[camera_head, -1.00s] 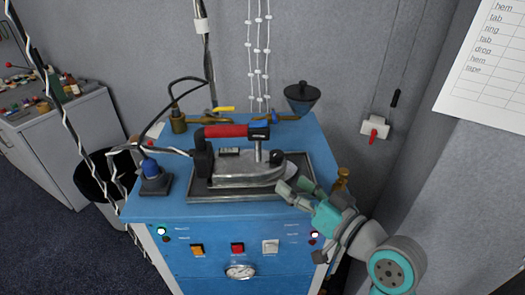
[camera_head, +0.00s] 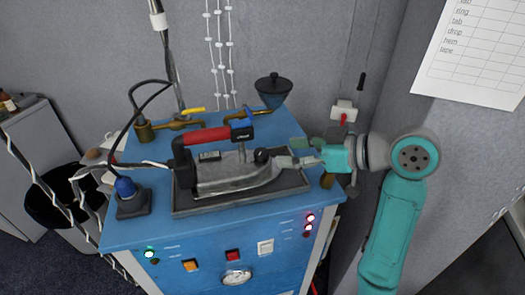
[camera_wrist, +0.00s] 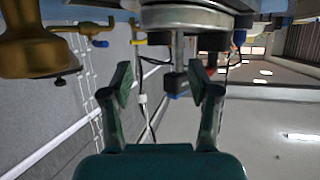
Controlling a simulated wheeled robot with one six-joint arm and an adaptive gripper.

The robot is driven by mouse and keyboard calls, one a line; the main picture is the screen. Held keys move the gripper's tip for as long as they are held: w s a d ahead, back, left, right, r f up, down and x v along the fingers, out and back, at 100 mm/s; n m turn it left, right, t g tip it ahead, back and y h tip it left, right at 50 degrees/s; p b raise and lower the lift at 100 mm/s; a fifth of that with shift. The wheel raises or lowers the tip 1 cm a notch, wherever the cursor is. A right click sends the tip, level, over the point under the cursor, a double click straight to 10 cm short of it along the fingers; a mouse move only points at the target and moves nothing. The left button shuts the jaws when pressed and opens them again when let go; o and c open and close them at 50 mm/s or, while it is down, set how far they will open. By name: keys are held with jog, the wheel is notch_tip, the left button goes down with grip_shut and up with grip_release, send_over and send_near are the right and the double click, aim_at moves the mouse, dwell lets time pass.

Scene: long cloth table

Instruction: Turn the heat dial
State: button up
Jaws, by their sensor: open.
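The steam iron (camera_head: 235,178) with a red handle rests on a dark tray (camera_head: 190,212) on the blue station. A small dark round knob (camera_head: 262,156) sits on its body near the nose; it may be the heat dial, but no markings are legible. My gripper (camera_head: 292,152) is at the right, by the iron's nose, fingers pointing left. In the wrist view, seemingly upside down, my open gripper (camera_wrist: 160,85) has nothing between its pads; the iron's metal body (camera_wrist: 185,18) is at the top edge, with the dark handle end (camera_wrist: 176,82) beyond the fingers.
The front panel has an orange switch (camera_head: 190,265), a red switch (camera_head: 233,256), a white switch (camera_head: 265,247) and a gauge (camera_head: 236,278). A dark funnel (camera_head: 273,92) and brass valves (camera_head: 185,123) stand behind the iron. A brass knob (camera_wrist: 30,45) is close by my gripper.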

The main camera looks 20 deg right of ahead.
aim_at(263, 152)
jog(key=x, duration=0.7)
jog(key=shift+w+a, duration=0.1)
jog(key=shift+w, duration=0.05)
grip_shut()
